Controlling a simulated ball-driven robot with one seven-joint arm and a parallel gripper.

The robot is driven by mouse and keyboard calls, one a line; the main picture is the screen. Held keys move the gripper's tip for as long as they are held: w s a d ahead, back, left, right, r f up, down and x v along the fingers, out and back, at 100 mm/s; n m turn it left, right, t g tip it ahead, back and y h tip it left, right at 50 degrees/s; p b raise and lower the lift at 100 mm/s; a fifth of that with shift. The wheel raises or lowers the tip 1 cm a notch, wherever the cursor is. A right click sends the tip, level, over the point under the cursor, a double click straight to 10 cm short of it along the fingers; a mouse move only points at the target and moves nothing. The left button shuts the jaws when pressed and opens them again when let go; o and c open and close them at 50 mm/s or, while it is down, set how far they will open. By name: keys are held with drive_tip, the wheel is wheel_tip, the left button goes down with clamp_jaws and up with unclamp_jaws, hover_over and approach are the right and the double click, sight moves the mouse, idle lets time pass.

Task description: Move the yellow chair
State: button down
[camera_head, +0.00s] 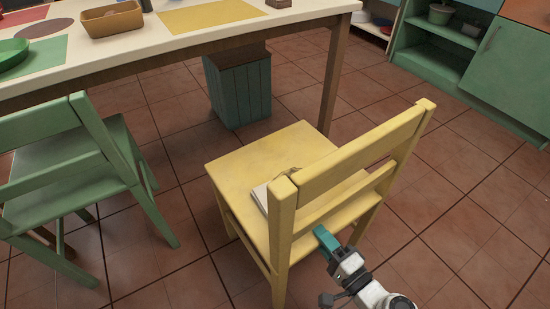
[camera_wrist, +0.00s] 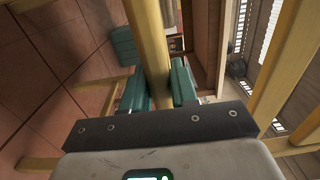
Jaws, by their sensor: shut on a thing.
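The yellow chair (camera_head: 248,163) stands upright on the tiled floor in the head view, with its backrest toward me and its seat toward the table. My gripper (camera_head: 322,240) is at the near side of the chair's backrest, low down by its lower rail. In the wrist view, the teal fingers of my gripper (camera_wrist: 162,88) are on both sides of a yellow bar of the chair (camera_wrist: 149,45) and shut on it. The fingertips are partly hidden behind the chair in the head view.
A pale table (camera_head: 180,49) stands beyond the chair. A green slatted bin (camera_head: 238,90) is under it. A green chair (camera_head: 65,160) stands at the left. A white book-like item (camera_head: 259,197) lies on the yellow seat. Green cabinets (camera_head: 510,65) line the right; floor there is clear.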

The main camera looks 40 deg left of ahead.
drive_tip(key=shift+a+r, duration=0.1)
drive_tip(key=shift+a, duration=0.05)
drive_tip(key=c, duration=0.9)
unclamp_jaws()
drive_tip(key=shift+s, duration=0.1)
drive_tip(key=p+v, duration=0.2)
drive_tip(key=v, duration=1)
